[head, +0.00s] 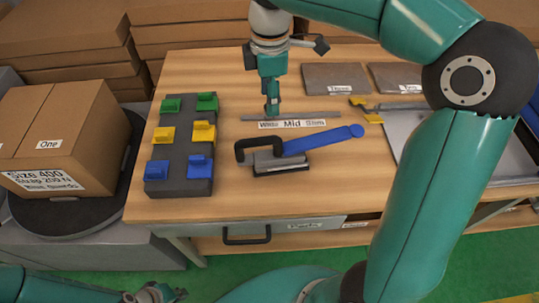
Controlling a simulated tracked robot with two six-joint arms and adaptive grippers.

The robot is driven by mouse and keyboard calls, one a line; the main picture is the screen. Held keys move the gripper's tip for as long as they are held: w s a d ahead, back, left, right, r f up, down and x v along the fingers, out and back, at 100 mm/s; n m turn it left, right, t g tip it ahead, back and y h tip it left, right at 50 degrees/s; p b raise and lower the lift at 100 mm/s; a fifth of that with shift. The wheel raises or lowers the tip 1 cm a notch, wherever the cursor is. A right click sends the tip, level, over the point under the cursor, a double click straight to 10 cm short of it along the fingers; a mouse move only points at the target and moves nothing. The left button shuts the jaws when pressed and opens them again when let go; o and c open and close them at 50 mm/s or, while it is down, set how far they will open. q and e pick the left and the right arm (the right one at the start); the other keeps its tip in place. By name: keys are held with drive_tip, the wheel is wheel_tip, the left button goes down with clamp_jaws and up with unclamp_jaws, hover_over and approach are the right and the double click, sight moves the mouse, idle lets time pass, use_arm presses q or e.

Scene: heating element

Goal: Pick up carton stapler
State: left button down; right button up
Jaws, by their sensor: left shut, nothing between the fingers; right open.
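A tool with a black loop handle, a grey base and a long blue lever lies on the wooden workbench (350,190); I take it for the carton stapler (290,150), though nothing on it says so. My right gripper (272,110) points down over the bench behind the tool, close to a grey strip and apart from the tool. Its fingers appear nearly edge-on; it is open and seems empty. My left gripper (160,294) is at the bottom left edge, low in front of the bench and far from the tool. It is shut and empty.
A dark rack (180,150) with green, yellow and blue pieces stands left of the tool. A yellow-ended tool (367,112) and a metal tray (405,130) lie to the right. A carton (58,135) stands left of the bench. My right arm hides the bench's right part.

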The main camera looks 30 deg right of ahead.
sight(273, 136)
drive_tip(key=f, duration=0.9)
drive_tip(key=shift+s+d+f, duration=0.25)
drive_tip(key=shift+d+f, duration=0.1)
drive_tip(key=shift+f, duration=0.05)
drive_tip(key=shift+w+f, duration=0.15)
drive_tip(key=shift+f, duration=2.85)
clamp_jaws()
drive_tip(key=shift+r, duration=0.15)
